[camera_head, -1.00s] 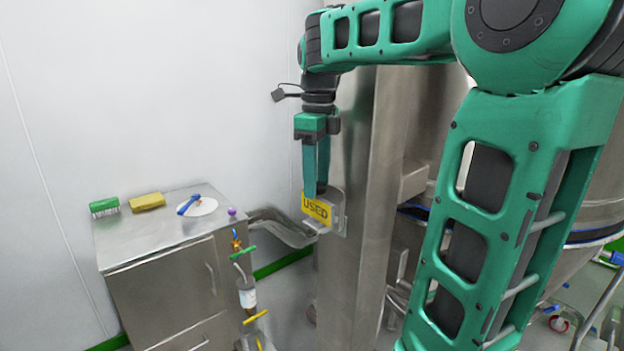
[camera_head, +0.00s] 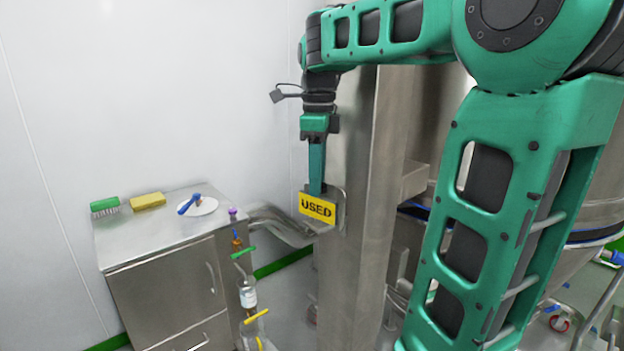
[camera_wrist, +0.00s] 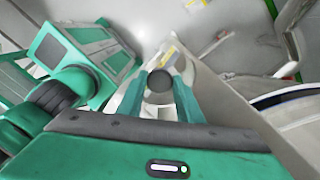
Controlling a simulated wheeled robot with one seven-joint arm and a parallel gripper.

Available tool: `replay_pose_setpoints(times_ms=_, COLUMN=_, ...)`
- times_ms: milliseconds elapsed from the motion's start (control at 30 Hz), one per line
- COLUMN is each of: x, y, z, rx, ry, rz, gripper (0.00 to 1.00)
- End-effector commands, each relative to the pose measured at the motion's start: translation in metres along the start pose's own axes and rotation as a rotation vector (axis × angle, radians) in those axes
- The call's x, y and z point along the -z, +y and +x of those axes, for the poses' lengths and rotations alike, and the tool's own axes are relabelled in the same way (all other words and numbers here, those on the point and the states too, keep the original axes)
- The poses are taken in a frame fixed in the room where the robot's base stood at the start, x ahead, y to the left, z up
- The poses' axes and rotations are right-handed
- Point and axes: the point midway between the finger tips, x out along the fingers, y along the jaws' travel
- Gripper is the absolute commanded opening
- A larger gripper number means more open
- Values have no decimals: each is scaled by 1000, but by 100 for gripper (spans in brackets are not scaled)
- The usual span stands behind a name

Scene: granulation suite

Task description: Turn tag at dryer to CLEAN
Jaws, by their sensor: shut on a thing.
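The yellow tag (camera_head: 317,206) reads USED in black and faces the head camera. It sits at a metal holder plate (camera_head: 341,208) on the steel column of the dryer (camera_head: 365,140). My gripper (camera_head: 316,190) points down from above, with its fingers at the tag's top edge. In the wrist view, my gripper's fingers (camera_wrist: 158,95) are close together around a dark round knob (camera_wrist: 159,82). The gripper is shut on the tag, by its top. The fingers partly hide the tag's top edge, and the tag's other face is hidden.
A steel cabinet (camera_head: 165,240) stands left, with a green brush (camera_head: 104,206), a yellow sponge (camera_head: 148,201) and a white dish (camera_head: 200,206) on top. Pipework with a green-handled valve (camera_head: 243,252) runs beside it. A bent steel pipe (camera_head: 285,228) passes just left of the tag.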

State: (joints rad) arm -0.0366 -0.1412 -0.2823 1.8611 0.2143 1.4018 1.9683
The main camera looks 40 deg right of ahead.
Motion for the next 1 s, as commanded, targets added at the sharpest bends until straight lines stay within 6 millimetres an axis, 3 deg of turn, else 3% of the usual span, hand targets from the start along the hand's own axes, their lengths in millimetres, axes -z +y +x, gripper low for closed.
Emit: replay_pose_setpoints(times_ms=1000, x=0, y=-3, z=-2, rx=12, ry=0, rz=-957, gripper=10)
